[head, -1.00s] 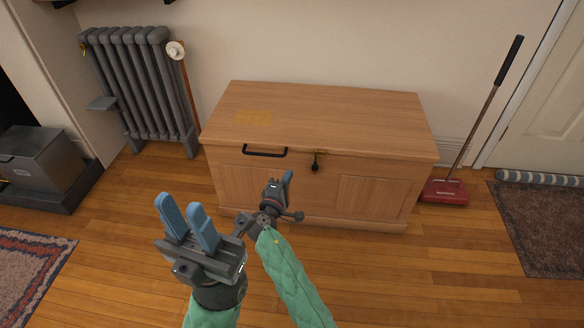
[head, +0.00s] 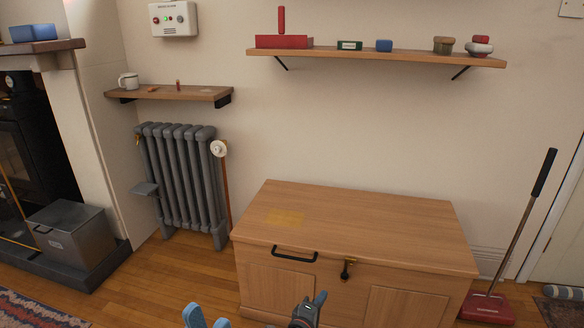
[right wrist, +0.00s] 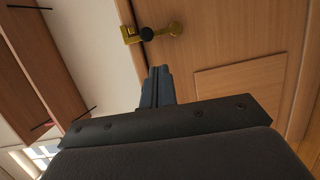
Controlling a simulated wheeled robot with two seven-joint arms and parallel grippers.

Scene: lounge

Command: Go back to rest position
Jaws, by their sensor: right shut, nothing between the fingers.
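My left gripper (head: 207,320) shows only its two blue fingertips at the bottom edge of the head view, with a gap between them. The rest of that hand is cut off. My right gripper (head: 319,299) is low in front of the wooden chest (head: 370,222). In the right wrist view its fingers (right wrist: 157,86) are together and empty, pointing toward the chest front. The chest's lid is down. A brass latch with a dark knob (head: 347,270) is on its front, also seen in the right wrist view (right wrist: 150,33). A black handle (head: 294,254) is left of it.
A grey radiator (head: 180,180) and metal box (head: 72,242) stand to the left. A red sweeper (head: 487,307) leans at the right. A long wall shelf (head: 380,56) and a small shelf (head: 172,93) hold small items. Some wooden floor shows left of the chest.

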